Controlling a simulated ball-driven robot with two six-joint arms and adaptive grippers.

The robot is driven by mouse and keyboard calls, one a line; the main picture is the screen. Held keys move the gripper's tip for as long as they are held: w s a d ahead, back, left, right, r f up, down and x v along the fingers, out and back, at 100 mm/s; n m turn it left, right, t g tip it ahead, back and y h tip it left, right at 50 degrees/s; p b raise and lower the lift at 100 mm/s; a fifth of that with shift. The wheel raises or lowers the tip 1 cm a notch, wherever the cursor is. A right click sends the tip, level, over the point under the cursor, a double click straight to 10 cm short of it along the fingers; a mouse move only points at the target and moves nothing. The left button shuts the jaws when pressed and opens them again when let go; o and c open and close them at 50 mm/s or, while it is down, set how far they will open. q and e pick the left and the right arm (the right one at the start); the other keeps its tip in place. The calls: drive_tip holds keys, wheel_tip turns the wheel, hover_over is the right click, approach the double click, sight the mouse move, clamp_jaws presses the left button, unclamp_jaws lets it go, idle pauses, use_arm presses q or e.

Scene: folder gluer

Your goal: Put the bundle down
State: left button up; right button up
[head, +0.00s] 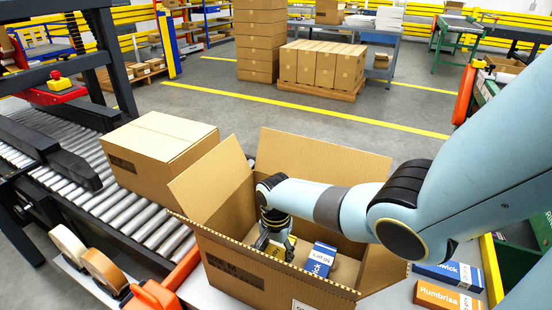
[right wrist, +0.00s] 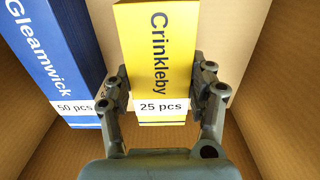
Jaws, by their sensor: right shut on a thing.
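The bundle is a yellow pack marked "Crinkleby" and "25 pcs" (right wrist: 157,60) in the right wrist view. My right gripper (right wrist: 160,95) is shut on it, one finger on each side. In the head view the right gripper (head: 274,243) reaches down inside an open cardboard box (head: 235,270), with a little of the yellow bundle showing. A blue "Gleamwick" bundle marked "50 pcs" (right wrist: 55,60) stands in the box beside it, to the left in the wrist view. It also shows in the head view (head: 320,260). I cannot tell whether the yellow bundle touches the box floor. My left gripper is not in view.
A closed carton (head: 160,155) sits on the roller conveyor (head: 150,225) behind left. Tape rolls (head: 100,268) stand at the front left. A blue bundle (head: 448,274) and an orange "Humbrisa" bundle (head: 445,296) lie right of the box. The box flaps stand open around my arm.

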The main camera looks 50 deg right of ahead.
sight(275, 253)
drive_tip(key=shift+f+b, duration=0.95)
drive_tip(key=shift+f, duration=0.9)
drive_tip(key=shift+f, duration=0.1)
drive_tip(key=o, duration=1.2)
wheel_tip(275, 253, up, 11)
drive_tip(key=p, duration=0.5)
drive_tip(key=shift+r+p, duration=0.35)
drive_tip(key=shift+r, duration=0.25)
drive_tip(key=shift+a, duration=0.1)
